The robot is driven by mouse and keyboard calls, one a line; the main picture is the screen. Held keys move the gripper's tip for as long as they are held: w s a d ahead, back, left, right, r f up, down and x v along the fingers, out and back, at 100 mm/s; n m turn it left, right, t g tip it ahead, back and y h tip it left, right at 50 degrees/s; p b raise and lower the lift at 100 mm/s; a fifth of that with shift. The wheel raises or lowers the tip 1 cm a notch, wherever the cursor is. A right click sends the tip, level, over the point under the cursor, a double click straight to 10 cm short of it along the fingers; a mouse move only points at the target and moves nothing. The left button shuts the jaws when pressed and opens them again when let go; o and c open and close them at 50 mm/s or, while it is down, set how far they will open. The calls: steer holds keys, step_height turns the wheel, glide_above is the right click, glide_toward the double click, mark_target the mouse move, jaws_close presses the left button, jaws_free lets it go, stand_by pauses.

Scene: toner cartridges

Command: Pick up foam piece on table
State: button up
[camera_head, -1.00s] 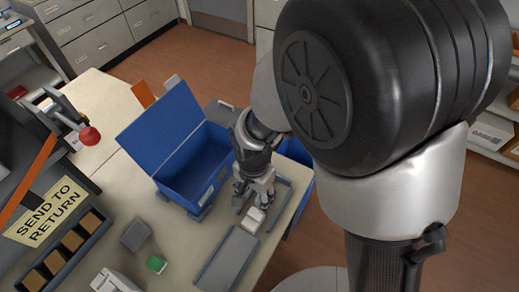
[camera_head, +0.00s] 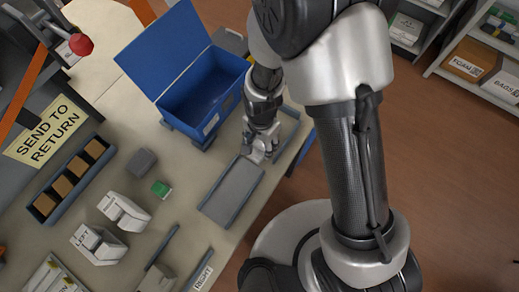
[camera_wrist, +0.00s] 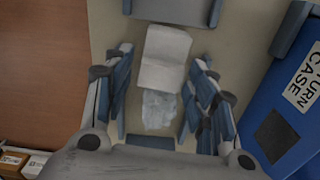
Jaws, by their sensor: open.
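A white block, which looks like the foam piece (camera_wrist: 164,58), lies on the table in the wrist view. A greyish, mottled part (camera_wrist: 158,108) adjoins its near end; I cannot tell whether it belongs to the same piece. My gripper (camera_wrist: 161,92) is open, with blue-grey fingers on both sides of this pale part and visible gaps to each. The far end of the white block extends beyond the fingertips. In the head view my gripper (camera_head: 260,152) is low over the table between two grey trays, and it mostly hides the white piece.
A grey tray (camera_head: 232,190) lies close on one side; another tray (camera_head: 291,125) lies on the other. An open blue case (camera_head: 205,92) stands beside my gripper. White pieces (camera_head: 124,212) (camera_head: 98,243), a grey block (camera_head: 141,161) and a green block (camera_head: 161,188) stand further left.

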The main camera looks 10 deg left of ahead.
mark_target(259, 147)
steer(key=f, duration=0.2)
steer(key=f+b, duration=0.1)
steer(key=f, duration=0.1)
steer(key=shift+a+f, duration=0.2)
steer(key=shift+f, duration=0.15)
steer(key=shift+c, duration=0.4)
steer(key=c, duration=0.4)
steer(key=shift+o, duration=0.2)
steer(key=shift+r, duration=0.15)
